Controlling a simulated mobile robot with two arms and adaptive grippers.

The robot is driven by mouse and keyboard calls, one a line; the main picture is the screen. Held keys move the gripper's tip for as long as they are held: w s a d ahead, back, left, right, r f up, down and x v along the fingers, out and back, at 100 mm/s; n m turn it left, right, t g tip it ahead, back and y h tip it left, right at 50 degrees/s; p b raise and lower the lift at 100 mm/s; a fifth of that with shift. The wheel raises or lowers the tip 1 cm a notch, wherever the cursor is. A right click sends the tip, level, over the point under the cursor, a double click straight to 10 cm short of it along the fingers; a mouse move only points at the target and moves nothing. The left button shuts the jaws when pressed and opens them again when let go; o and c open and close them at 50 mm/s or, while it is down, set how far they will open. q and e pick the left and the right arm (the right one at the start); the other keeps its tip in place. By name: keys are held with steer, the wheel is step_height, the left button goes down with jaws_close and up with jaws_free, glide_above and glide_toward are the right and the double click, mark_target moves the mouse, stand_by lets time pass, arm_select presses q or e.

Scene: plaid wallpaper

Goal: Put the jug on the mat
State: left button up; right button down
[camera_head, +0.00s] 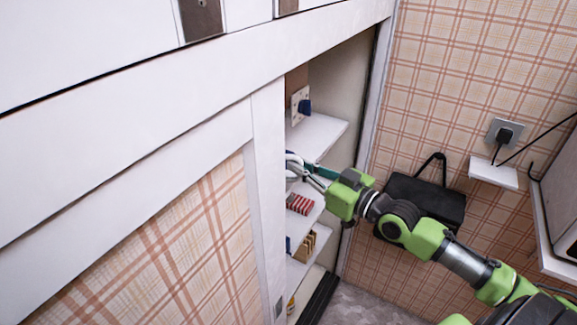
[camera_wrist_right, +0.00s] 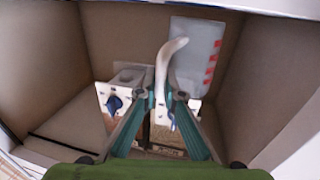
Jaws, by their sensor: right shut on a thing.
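My right gripper (camera_head: 309,172) reaches from the right into the open cupboard, at the height of its shelves. It is shut on a white curved handle, which I take to be the jug's (camera_head: 292,166). In the right wrist view the handle (camera_wrist_right: 163,70) stands between the teal fingers (camera_wrist_right: 160,97). Most of the jug is hidden by the cupboard frame and the fingers. A red striped thing (camera_head: 300,203) lies on a shelf below the gripper; I cannot tell whether it is the mat. My left gripper is not in view.
White shelves (camera_head: 322,135) fill the cupboard, and its white frame (camera_head: 268,180) stands close left of the gripper. A plate with a blue part (camera_head: 301,106) is above. Wooden slatted things (camera_head: 305,246) sit lower. A black bag (camera_head: 425,200) hangs on the plaid wall behind my arm.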

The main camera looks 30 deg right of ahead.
steer(key=shift+w+a+r, duration=0.15)
steer(key=shift+w, duration=0.4)
steer(key=shift+x, duration=1.2)
steer(key=shift+w+a+f+b, duration=0.1)
steer(key=shift+f+b, duration=0.6)
steer(key=shift+f, duration=0.25)
